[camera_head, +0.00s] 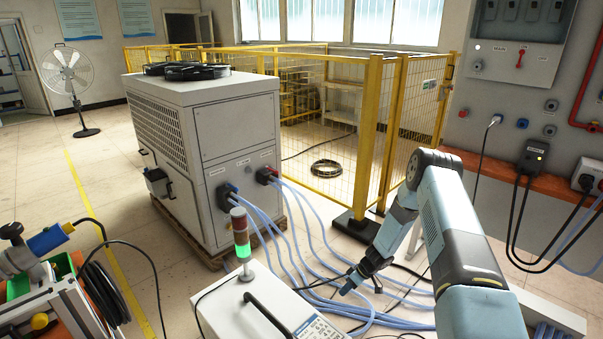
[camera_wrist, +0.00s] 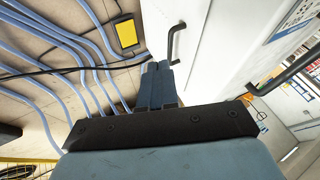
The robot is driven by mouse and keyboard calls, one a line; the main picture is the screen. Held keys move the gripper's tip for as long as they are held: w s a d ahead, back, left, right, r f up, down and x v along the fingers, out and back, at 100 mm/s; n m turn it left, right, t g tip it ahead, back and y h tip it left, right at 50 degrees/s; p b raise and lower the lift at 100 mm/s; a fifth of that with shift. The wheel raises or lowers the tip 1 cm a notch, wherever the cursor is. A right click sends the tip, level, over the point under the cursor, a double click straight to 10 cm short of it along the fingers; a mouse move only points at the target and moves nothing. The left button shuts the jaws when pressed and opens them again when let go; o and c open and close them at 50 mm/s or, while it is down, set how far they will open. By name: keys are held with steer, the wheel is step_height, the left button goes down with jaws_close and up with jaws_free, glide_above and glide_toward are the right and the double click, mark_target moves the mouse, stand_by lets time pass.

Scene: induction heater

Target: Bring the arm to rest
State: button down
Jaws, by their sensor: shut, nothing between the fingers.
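My gripper (camera_head: 351,284) hangs low near the centre of the head view, at the end of my blue-grey arm, which reaches in from the right. It points down and to the left, above the blue hoses and beside the white heater box. In the wrist view my gripper (camera_wrist: 157,70) has its two fingers together and empty. It appears close to the white heater box (camera_wrist: 212,60) and a dark handle (camera_wrist: 176,42) there. I cannot tell whether it touches anything.
A large grey chiller (camera_head: 215,135) stands left of centre, with blue hoses (camera_head: 290,245) running over the floor. The white heater box (camera_head: 262,312) carries a signal lamp (camera_head: 240,235) lit green. A yellow mesh fence (camera_head: 335,130) stands behind. A wall panel (camera_head: 515,50) is at right.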

step_height(320, 180, up, 36)
steer(key=d+m+t+h, duration=0.1)
steer(key=m+h, duration=0.1)
steer(key=s+r+m+t+h, duration=0.1)
steer(key=s+r, duration=0.5)
steer(key=r, duration=0.4)
steer(key=s+r+m+t+h, duration=0.1)
steer(key=s+r, duration=0.4)
steer(key=r, duration=0.5)
steer(key=s+d+r+m+t+h, duration=0.1)
steer(key=s+r, duration=0.3)
steer(key=s, duration=0.5)
steer(key=s+d+r+m+t+h, duration=0.1)
steer(key=s+d+r+m, duration=0.1)
steer(key=s, duration=0.7)
steer(key=s+d+r+m+t, duration=0.1)
steer(key=s+d+r+m, duration=0.1)
steer(key=s+r, duration=0.3)
steer(key=shift+s+r+m+h, duration=0.4)
steer(key=shift+s+m, duration=0.1)
steer(key=shift+s, duration=1.85)
